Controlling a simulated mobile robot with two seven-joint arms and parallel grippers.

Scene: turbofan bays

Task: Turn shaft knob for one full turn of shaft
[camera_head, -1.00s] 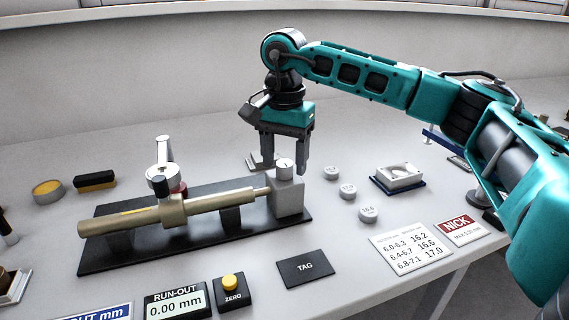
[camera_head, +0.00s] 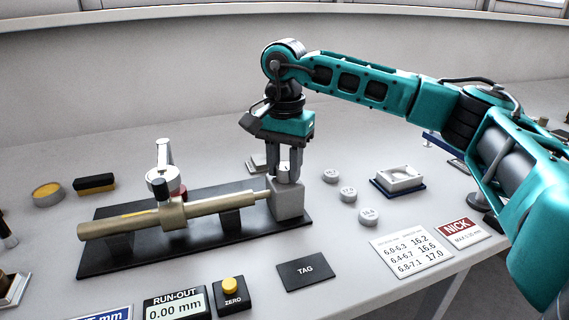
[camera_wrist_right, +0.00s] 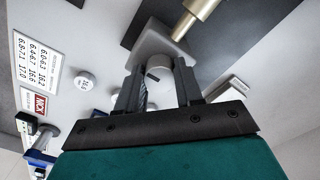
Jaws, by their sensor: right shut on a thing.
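The shaft knob (camera_head: 284,171) is a small pale cylinder on top of a grey block (camera_head: 288,200) at the right end of the dark base plate. My right gripper (camera_head: 285,172) points down from above and is shut on the knob. The right wrist view shows the knob (camera_wrist_right: 158,73) between the two fingers, with a dark mark on its top. The brass shaft (camera_head: 130,222) runs left from the block over supports. A dial gauge (camera_head: 160,182) stands over the shaft. The run-out display (camera_head: 177,304) reads 0.00 mm. My left gripper is not in view.
Several white round weights (camera_head: 348,193) lie right of the block. A white tray on a blue base (camera_head: 398,179) stands farther right. A TAG plate (camera_head: 306,272), a yellow ZERO button (camera_head: 230,284) and a number card (camera_head: 411,248) lie along the front.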

